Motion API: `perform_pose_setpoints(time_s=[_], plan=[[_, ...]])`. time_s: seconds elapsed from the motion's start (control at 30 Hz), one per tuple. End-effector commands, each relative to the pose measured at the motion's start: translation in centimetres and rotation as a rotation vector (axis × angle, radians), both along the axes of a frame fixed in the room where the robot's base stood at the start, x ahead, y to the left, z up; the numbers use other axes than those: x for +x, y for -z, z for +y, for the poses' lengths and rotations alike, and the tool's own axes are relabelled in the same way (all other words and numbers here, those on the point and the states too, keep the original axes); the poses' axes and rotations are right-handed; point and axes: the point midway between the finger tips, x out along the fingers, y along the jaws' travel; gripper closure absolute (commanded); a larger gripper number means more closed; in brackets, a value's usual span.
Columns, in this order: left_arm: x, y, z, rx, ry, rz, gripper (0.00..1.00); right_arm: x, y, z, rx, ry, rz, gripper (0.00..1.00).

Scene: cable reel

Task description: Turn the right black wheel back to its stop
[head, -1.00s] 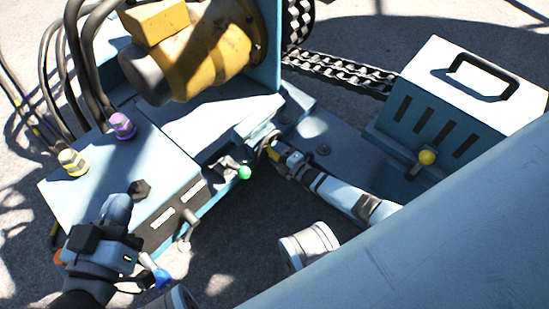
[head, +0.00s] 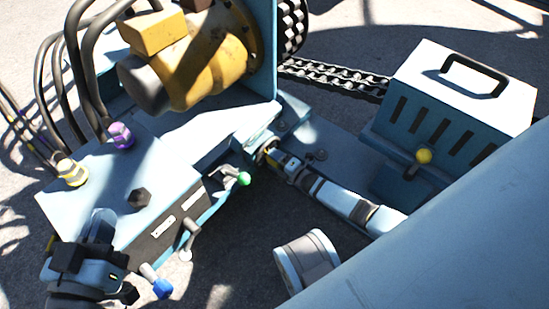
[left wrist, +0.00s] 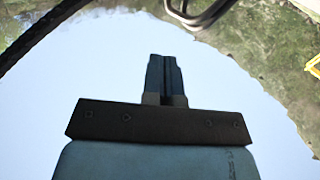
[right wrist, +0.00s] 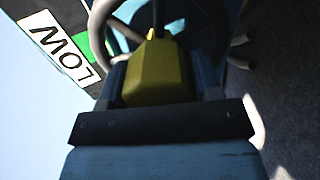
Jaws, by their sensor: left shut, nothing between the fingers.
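The right black wheel (head: 265,150) shows as a small dark ring on the blue machine's front, partly hidden by my right gripper (head: 276,161). In the right wrist view its rim (right wrist: 101,22) curves behind a yellow handle (right wrist: 155,75). My right gripper (right wrist: 160,80) has one finger on each side of the yellow handle and appears shut on it. My left gripper (head: 101,222) is shut and empty over the near left corner of the blue control box. Its fingers (left wrist: 164,76) are together in the left wrist view.
The control box (head: 100,188) carries hoses, a black knob (head: 139,199) and levers with green (head: 244,179) and blue (head: 162,289) ends. A vented box (head: 440,110) with a yellow-knobbed lever (head: 423,156) stands right. A "LOW" label (right wrist: 58,47) is near the wheel.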

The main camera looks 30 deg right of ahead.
Motion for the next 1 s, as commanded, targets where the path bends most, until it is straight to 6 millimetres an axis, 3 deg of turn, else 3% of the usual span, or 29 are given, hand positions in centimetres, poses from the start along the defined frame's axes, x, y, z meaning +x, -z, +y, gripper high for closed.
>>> perform_pose_setpoints(time_s=[0.03, 0.1, 0.47, 0.57, 0.87, 1.0], plan=[[0.0, 0.0, 0.0, 0.0, 0.0, 0.0, 1.0, 0.0, 0.1, -0.1, -0.003, 0.0, 0.001, 0.33], [0.0, 0.0, 0.0, 0.0, 0.0, 0.0, 1.0, 0.0, 0.0, -0.1, -0.002, 0.0, 0.0, 0.17], [0.0, -0.3, 0.0, -0.002, 0.001, 0.004, 1.0, -0.5, 0.0, -0.2, 0.0, 0.001, 0.001, 0.17], [-0.1, -0.7, -0.1, -0.011, 0.005, 0.016, 1.0, -1.7, -0.2, -0.7, -0.001, 0.001, 0.003, 0.17], [-1.2, -0.8, -0.7, -0.083, -0.005, 0.118, 1.0, -8.0, -0.3, -2.9, -0.001, 0.001, 0.004, 0.17], [-1.1, -2.1, -0.6, -0.11, -0.017, 0.072, 1.0, -10.6, -0.2, -3.9, -0.002, 0.001, 0.002, 0.17]])
